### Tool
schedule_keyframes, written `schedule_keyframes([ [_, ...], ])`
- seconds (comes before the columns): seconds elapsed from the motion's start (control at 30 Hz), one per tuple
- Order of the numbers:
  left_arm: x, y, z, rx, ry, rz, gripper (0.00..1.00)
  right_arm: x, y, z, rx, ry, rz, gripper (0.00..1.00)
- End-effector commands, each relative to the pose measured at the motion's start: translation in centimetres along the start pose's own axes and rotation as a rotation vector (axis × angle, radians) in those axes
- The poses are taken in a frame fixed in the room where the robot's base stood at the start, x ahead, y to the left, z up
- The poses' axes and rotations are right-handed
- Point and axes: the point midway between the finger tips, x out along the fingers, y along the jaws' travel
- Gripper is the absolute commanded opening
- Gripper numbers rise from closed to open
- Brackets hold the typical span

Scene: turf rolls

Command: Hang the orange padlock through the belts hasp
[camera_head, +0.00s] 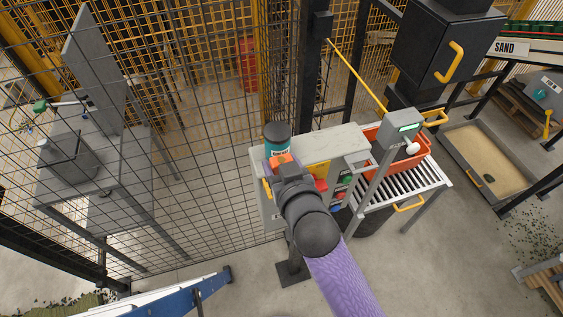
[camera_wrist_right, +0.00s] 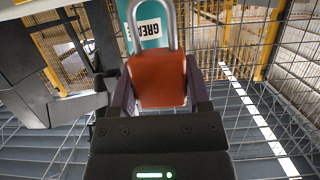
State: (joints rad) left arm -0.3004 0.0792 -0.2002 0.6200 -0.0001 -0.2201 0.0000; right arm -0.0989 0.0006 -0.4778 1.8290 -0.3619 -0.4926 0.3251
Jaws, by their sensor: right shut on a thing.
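My right gripper (camera_head: 283,170) is shut on the orange padlock (camera_head: 279,160) above the grey control cabinet. The padlock also shows in the right wrist view (camera_wrist_right: 158,82), where the two dark fingers (camera_wrist_right: 160,97) clasp its body from both sides. The belts hasp cannot be made out; my arm covers part of the cabinet. My left gripper is not in view.
A teal grease can (camera_head: 277,140) stands on the cabinet (camera_head: 349,137), just behind the padlock. A yellow plate (camera_head: 318,170) and red part (camera_head: 320,185) are beside my wrist. A mesh fence (camera_head: 200,150) stands left; an orange crate (camera_head: 413,155) is right.

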Motion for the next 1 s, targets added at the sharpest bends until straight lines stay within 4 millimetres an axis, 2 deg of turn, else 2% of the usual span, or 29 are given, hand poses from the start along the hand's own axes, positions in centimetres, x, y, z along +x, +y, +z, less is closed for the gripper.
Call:
schedule_keyframes([
  [1.0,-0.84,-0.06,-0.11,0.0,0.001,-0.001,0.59,-0.03,-0.03,-0.13,0.0,0.0,-0.001,0.0],
])
